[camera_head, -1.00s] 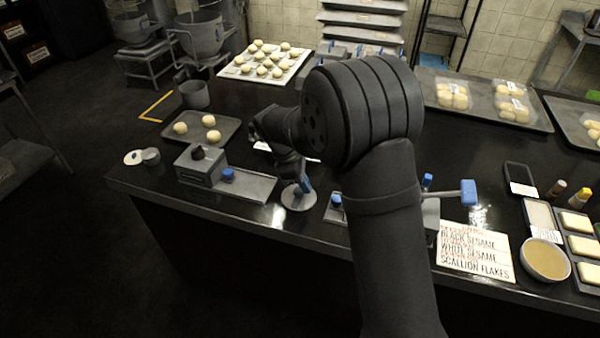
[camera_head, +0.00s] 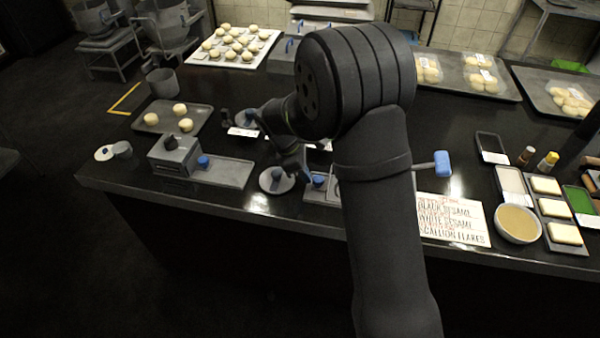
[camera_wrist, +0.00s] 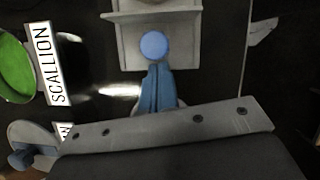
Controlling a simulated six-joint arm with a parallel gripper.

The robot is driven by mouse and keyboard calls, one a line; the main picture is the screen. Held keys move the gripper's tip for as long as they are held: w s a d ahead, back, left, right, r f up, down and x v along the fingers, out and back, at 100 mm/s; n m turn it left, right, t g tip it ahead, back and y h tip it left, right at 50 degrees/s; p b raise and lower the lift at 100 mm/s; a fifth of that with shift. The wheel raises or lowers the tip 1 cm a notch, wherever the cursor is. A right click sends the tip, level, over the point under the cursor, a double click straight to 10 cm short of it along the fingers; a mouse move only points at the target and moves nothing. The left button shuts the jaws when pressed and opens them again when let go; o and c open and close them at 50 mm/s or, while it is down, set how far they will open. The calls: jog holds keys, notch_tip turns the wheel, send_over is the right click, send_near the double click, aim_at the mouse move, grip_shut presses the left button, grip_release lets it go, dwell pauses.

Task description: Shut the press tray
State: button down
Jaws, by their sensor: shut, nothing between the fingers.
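The press tray is a grey shallow tray with a round blue knob. In the wrist view the tray (camera_wrist: 186,55) is at top centre, its blue knob (camera_wrist: 154,45) facing my gripper (camera_wrist: 156,68). In the head view the tray (camera_head: 324,198) and knob (camera_head: 318,180) stick out left of my arm, which hides most of the press. A blue handle (camera_head: 433,165) shows right of my arm. My gripper (camera_head: 306,175) is shut and empty, with blue fingers just left of the knob. I cannot tell if they touch.
Another grey device (camera_head: 176,155) with a blue-knobbed tray stands further left. In the wrist view a green dish (camera_wrist: 14,68) with a SCALLION label (camera_wrist: 47,62) is at left. The counter's front edge is close by.

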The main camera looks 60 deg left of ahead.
jog(key=w+d, duration=0.8)
jog(key=s+a, duration=0.1)
jog(key=s, duration=0.1)
jog(key=s+a, duration=0.1)
jog(key=s, duration=0.1)
jog(key=shift+a+r, duration=0.4)
jog(key=v, duration=0.9)
jog(key=x, duration=0.8)
jog(key=shift+w+d+f, duration=0.15)
jog(key=shift+f, duration=0.2)
jog(key=w+d, duration=0.1)
jog(key=w+f, duration=0.1)
jog(key=shift+w+d, duration=0.35)
jog(key=shift+d, duration=0.05)
jog(key=shift+w+d, duration=0.3)
jog(key=shift+w, duration=0.15)
